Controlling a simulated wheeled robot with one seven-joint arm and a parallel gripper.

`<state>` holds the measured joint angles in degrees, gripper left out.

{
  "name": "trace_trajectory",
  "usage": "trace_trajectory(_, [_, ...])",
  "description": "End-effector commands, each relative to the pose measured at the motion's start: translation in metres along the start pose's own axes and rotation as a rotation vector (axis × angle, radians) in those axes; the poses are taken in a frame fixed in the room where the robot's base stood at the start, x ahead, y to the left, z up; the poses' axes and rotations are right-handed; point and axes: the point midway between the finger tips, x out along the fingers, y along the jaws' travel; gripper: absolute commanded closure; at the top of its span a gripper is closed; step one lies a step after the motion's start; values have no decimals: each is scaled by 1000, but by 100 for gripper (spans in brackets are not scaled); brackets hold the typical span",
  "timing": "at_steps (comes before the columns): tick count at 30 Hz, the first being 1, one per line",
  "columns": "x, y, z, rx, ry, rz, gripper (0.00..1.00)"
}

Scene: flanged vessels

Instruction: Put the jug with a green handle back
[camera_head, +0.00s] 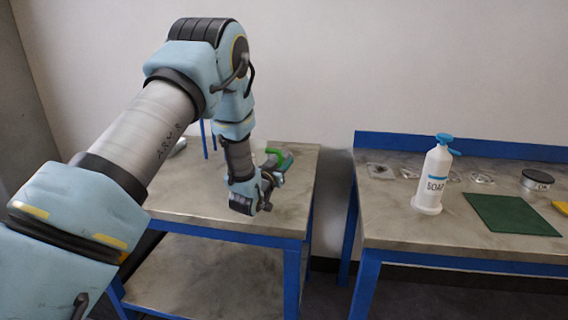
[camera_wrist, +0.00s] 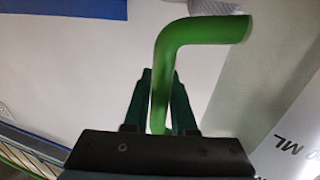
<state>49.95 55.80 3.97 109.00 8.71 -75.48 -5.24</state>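The jug's green handle (camera_wrist: 196,32) shows large in the wrist view, bent at the top with its straight part running down between my fingers. My gripper (camera_wrist: 163,88) has its two dark fingers close against both sides of this handle and looks shut on it. A pale surface with "ML" print (camera_wrist: 290,138) at the lower right seems to be part of the jug. In the head view, my gripper (camera_head: 268,185) is over the right part of the left table, and green (camera_head: 274,152) shows just behind it. My arm hides most of the jug.
The left table (camera_head: 262,217) has a lower shelf and a blue frame. A gap separates it from the right table (camera_head: 385,222), which holds a soap bottle (camera_head: 433,180), a green mat (camera_head: 511,214) and a dark-lidded round container (camera_head: 537,181).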

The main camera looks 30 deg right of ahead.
Motion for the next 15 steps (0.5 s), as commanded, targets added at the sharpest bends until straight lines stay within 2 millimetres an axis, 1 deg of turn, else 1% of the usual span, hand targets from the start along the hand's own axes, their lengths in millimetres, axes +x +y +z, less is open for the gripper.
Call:
trace_trajectory(1, [0, 0, -1, 0, 0, 0, 69])
trace_trajectory(6, [0, 0, -1, 0, 0, 0, 50])
trace_trajectory(15, [0, 0, -3, 0, 0, 0, 49])
